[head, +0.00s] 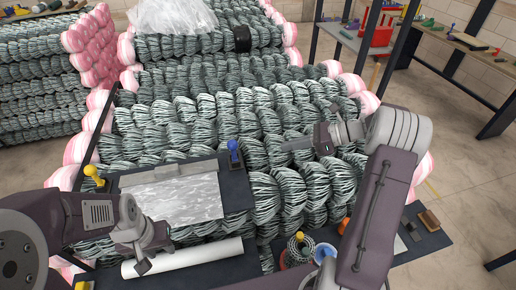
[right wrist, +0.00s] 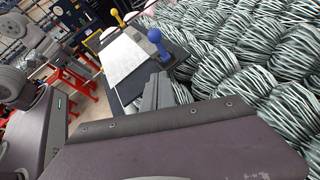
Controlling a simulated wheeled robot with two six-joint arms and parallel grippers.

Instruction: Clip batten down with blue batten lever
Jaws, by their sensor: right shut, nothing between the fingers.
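The blue batten lever (head: 233,152) stands upright at the right end of a dark board (head: 237,193). In the right wrist view, the blue lever (right wrist: 157,42) shows just beyond my fingertips. A grey batten (head: 170,172) appears to lie across the top of a silvery sheet (head: 175,201) on the board. A yellow lever (head: 93,174) stands at the left end. My right gripper (head: 290,146) is shut and empty, right of the blue lever and apart from it; its fingers (right wrist: 158,92) point toward the lever. My left gripper (head: 143,267) hangs below the sheet; its finger gap is unclear.
Bundles of grey-green coiled wire (head: 200,110) fill the middle. A white roll (head: 183,258) lies in front of the sheet. A tray at front right holds a blue-rimmed cup (head: 325,252) and a brown block (head: 429,220). A red crate (head: 377,33) stands on a back table.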

